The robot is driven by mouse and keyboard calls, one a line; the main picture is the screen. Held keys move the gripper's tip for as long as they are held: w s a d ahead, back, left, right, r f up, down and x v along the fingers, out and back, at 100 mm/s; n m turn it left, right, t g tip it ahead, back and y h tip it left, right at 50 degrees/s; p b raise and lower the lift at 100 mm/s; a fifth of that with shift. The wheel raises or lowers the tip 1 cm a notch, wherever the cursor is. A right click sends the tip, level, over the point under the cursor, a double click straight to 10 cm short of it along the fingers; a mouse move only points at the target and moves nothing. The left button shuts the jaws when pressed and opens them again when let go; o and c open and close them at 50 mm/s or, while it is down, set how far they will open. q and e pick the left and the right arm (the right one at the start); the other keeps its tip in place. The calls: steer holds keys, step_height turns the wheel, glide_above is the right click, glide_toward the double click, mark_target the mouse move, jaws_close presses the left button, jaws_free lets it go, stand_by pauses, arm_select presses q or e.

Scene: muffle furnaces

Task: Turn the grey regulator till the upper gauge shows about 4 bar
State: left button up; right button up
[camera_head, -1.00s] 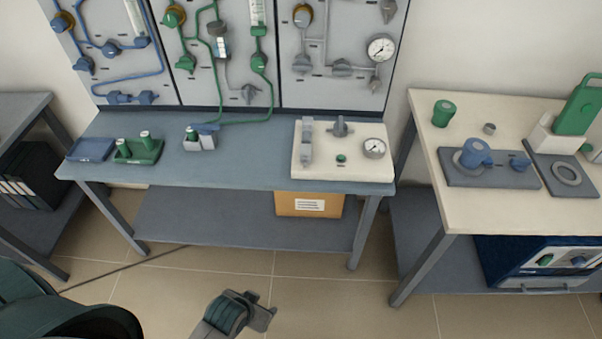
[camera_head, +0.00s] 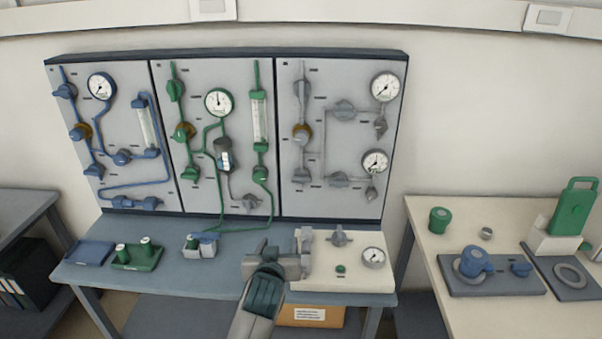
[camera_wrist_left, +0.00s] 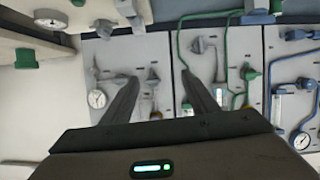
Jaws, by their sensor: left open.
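The grey panel (camera_head: 345,215) is the right one of three on the wall. Its upper gauge (camera_head: 385,86) is round and white; the needle reading is too small to tell. A lower gauge (camera_head: 375,161) sits beneath it. My left gripper (camera_head: 277,262) is over the bench's front, below and apart from the panel. In the left wrist view its fingers (camera_wrist_left: 160,80) are spread and empty. My right gripper is unseen.
A cream box (camera_head: 320,275) with a grey knob, green button and gauge (camera_head: 373,257) stands on the bench, close right of my left gripper. A green tray (camera_head: 137,257) and blue tray (camera_head: 89,253) lie at left. A cream table (camera_head: 430,262) stands right.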

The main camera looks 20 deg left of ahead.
arm_select(q)
steer(key=w+r+t, duration=0.2)
steer(key=w+r, duration=0.4)
steer(key=r, duration=0.2)
steer(key=w+d+r+n+t+y, duration=0.1)
steer(key=w+r+t, duration=0.1)
steer(key=w+r, duration=0.3)
step_height(320, 180, up, 3)
steer(key=shift+w+r+n, duration=0.15)
steer(key=shift+w+n, duration=0.15)
steer(key=shift+w, duration=0.1)
steer(key=shift+d, duration=0.15)
